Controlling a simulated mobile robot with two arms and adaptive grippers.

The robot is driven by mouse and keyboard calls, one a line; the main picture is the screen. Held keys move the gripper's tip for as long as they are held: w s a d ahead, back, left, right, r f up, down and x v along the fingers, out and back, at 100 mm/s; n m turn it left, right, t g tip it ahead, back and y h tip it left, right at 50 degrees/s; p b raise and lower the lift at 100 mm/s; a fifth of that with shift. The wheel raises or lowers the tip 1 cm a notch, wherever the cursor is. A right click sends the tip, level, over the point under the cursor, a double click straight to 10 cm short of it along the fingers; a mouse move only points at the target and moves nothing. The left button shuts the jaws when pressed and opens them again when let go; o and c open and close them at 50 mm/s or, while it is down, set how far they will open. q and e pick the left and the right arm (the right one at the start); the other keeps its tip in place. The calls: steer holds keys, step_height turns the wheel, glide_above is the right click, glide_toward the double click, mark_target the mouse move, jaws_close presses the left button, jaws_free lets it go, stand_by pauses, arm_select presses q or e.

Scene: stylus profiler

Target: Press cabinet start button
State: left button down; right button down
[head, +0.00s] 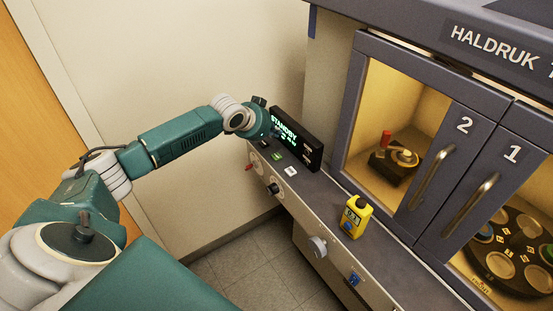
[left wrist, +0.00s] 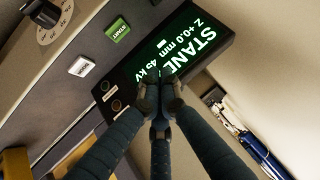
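The green START button (left wrist: 118,29) is on the sloped grey console ledge, at the upper left in the left wrist view. In the head view it is a small green patch (head: 277,155) beside the display. The cabinet's display box (head: 300,140) is black and reads STANDBY. It also fills the middle of the left wrist view (left wrist: 195,45). My left gripper (left wrist: 159,84) has its fingertips together, with nothing seen between them, in front of the display. In the head view the gripper (head: 272,130) is at the display's left end, apart from the button and partly hidden.
A white button (left wrist: 82,66) sits beside the green one. A black dial (left wrist: 47,14) is on the console front. A yellow handheld meter (head: 355,216) stands on the ledge. Cabinet doors 2 (head: 405,140) and 1 (head: 490,195) are shut. A blue pen-like object (left wrist: 262,152) is at the wall side.

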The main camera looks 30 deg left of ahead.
arm_select(q)
steer(key=b, duration=0.5)
glide_above(275, 157)
step_height(275, 157, down, 5)
steer(key=shift+f, duration=1.2)
steer(key=shift+f, duration=0.1)
steer(key=shift+f, duration=0.3)
